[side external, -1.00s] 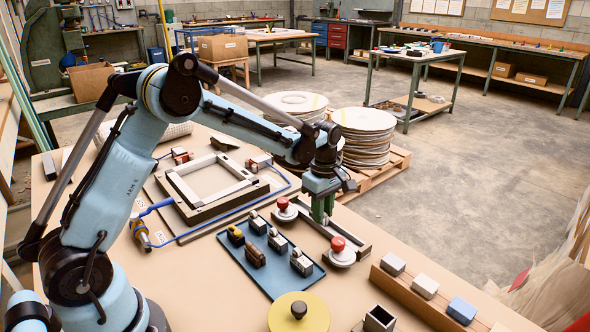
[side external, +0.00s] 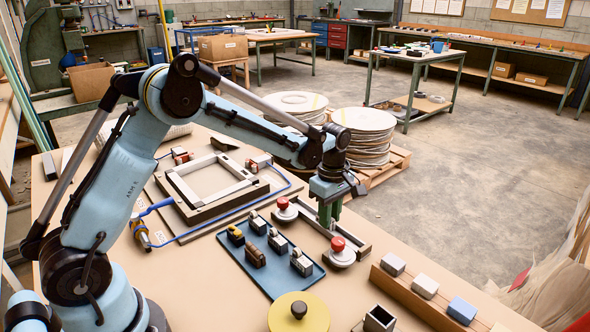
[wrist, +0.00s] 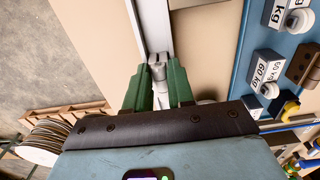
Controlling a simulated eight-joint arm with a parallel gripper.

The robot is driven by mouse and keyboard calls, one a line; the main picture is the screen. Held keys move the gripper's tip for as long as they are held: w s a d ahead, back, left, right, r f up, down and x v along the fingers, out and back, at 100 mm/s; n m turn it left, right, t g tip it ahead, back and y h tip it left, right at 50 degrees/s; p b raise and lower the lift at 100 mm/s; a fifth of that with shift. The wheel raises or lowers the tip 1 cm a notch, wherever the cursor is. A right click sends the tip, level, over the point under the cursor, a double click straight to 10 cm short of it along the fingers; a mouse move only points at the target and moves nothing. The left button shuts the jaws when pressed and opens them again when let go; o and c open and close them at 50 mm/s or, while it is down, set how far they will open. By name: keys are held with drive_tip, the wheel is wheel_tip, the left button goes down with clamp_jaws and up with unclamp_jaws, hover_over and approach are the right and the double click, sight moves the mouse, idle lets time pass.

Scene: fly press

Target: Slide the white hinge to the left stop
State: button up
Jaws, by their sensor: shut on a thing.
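My gripper (side external: 329,222) is down at a straight rail (side external: 357,244) on the bench, between two red knobs on round pale bases. One red knob (side external: 283,203) is at the rail's far left; the other (side external: 338,244) is just right of the fingers. In the wrist view, my gripper's green fingers (wrist: 157,80) are shut on a small whitish piece (wrist: 157,66) on the pale rail (wrist: 152,25). This seems to be the white hinge; the fingers hide most of it. In the side view it is hidden behind the fingers.
A blue tray (side external: 272,277) with several small labelled weights and a brown piece lies left of the rail. A pale square frame (side external: 210,187) is behind it. A yellow disc (side external: 316,320), a dark open box (side external: 379,319) and a wooden strip with blocks (side external: 412,296) stand in front.

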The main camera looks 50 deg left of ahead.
drive_tip(key=shift+d, duration=0.15)
drive_tip(key=shift+d, duration=1.1)
drive_tip(key=shift+d, duration=0.1)
drive_tip(key=shift+d, duration=1.1)
drive_tip(key=shift+d, duration=0.15)
drive_tip(key=shift+d, duration=1.05)
drive_tip(key=shift+d, duration=0.2)
